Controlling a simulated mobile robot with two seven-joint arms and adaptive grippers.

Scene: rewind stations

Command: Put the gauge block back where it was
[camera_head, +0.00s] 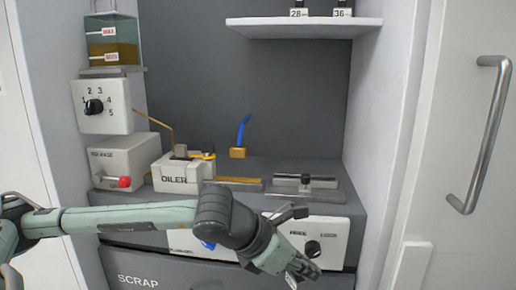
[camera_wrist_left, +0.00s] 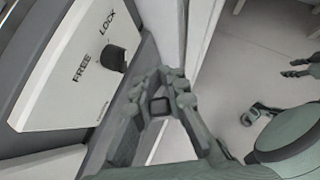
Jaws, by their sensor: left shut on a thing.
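My left gripper (camera_head: 300,272) is low in front of the cabinet, below the FREE/LOCK panel. In the left wrist view its fingers (camera_wrist_left: 159,104) are shut on a small dark square block with a paler rim, which I take to be the gauge block (camera_wrist_left: 159,106). In the head view the block cannot be made out. Two small dark pieces (camera_head: 299,4) (camera_head: 342,4) stand at the labels 28 and 36 on the upper shelf, cut by the frame's top. What may be my right gripper (camera_wrist_left: 300,68) shows at the wrist view's right edge, too small to judge.
The FREE/LOCK panel (camera_head: 330,232) with a black knob (camera_head: 312,249) is close to my left gripper. On the worktop are the OILER box (camera_head: 180,177), a metal fixture (camera_head: 305,183) and a blue-handled brush (camera_head: 241,137). A white door with a handle (camera_head: 489,130) stands right.

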